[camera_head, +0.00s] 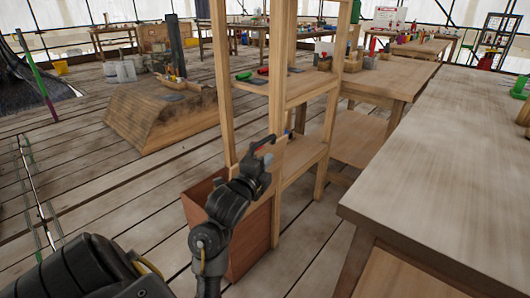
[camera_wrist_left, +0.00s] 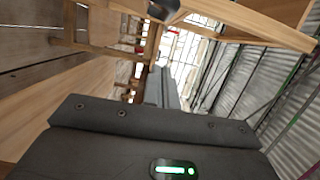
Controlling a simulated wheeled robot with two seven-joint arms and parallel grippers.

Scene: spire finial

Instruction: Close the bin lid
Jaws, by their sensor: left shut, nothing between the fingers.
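A reddish-brown bin (camera_head: 253,242) stands on the plank floor beside the wooden shelf unit. My left arm crosses in front of it and hides much of its top. I cannot make out the lid or whether it stands open. My left gripper (camera_head: 272,142) is above the bin, in front of the shelf unit's near post. It is shut and empty. In the left wrist view my gripper (camera_wrist_left: 165,88) points away over the scene, with nothing held. The bin cannot be told there. My right gripper is not in view.
The wooden shelf unit (camera_head: 308,88) rises close beside my left gripper. A wooden table (camera_head: 440,165) fills the right side. A wooden block (camera_head: 155,120) stands further back on the left. The plank floor left of the bin is mostly clear.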

